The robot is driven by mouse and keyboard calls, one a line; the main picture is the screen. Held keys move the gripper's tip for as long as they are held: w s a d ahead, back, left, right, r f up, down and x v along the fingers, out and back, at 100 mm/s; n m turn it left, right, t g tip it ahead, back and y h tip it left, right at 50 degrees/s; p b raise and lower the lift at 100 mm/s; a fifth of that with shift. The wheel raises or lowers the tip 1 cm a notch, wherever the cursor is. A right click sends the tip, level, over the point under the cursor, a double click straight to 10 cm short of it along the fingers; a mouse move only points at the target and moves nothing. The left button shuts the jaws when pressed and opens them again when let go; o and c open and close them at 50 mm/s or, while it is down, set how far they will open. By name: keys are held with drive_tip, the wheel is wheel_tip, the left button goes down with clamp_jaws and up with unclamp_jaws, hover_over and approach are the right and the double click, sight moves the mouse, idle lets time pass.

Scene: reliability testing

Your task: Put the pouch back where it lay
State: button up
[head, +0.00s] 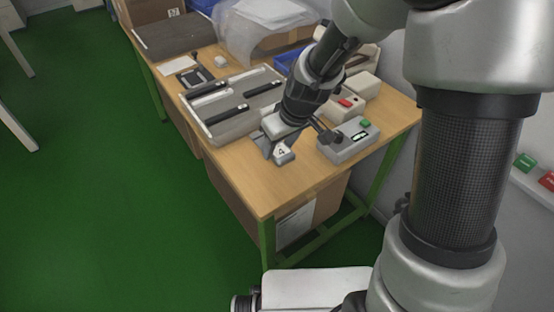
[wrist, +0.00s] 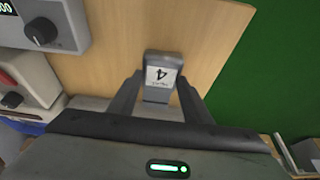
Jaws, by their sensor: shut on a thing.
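The grey pouch (head: 284,156), a small piece with a white label marked 4, is at the bare front part of the wooden table. It also shows in the wrist view (wrist: 163,62), between the fingertips. My gripper (head: 273,146) is shut on it and points down at the table; in the wrist view the two fingers (wrist: 161,88) close on its sides. The pouch's lower end is at or just above the wood; I cannot tell whether it touches. No marked resting spot shows on the wood.
A grey tray (head: 214,133) with several dark bars lies left of my gripper. A grey box with a green button (head: 349,149) stands close on the right, a red-button box (head: 345,108) behind it. The table's front corner (head: 262,200) is bare, with green floor beyond.

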drive_tip(key=shift+f+b, duration=0.55)
drive_tip(key=shift+f, duration=1.75)
drive_tip(key=shift+f, duration=0.2)
drive_tip(key=o, duration=1.1)
drive_tip(key=shift+o, duration=0.2)
